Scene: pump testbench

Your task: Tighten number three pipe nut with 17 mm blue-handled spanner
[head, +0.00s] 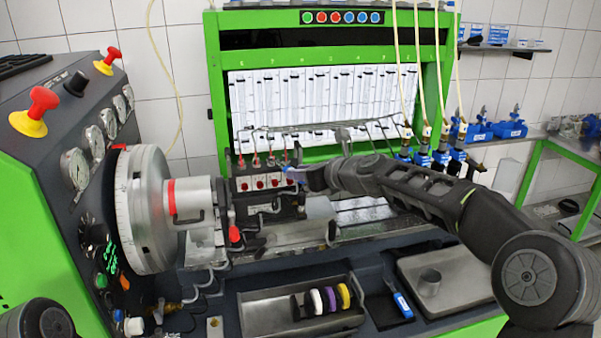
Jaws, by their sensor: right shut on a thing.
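My right gripper (312,178) reaches in from the right to the pump block. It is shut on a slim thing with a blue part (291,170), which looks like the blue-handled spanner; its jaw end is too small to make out. The pump (262,184) has a row of upright pipes with nuts on top and red marks on its front. The blue part is close to the right end of that row. I cannot tell whether the tool touches a nut, nor which nut is number three. My left gripper is out of view.
A large grey flywheel (140,210) stands left of the pump. Blue injectors (422,157) hang behind my right arm.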

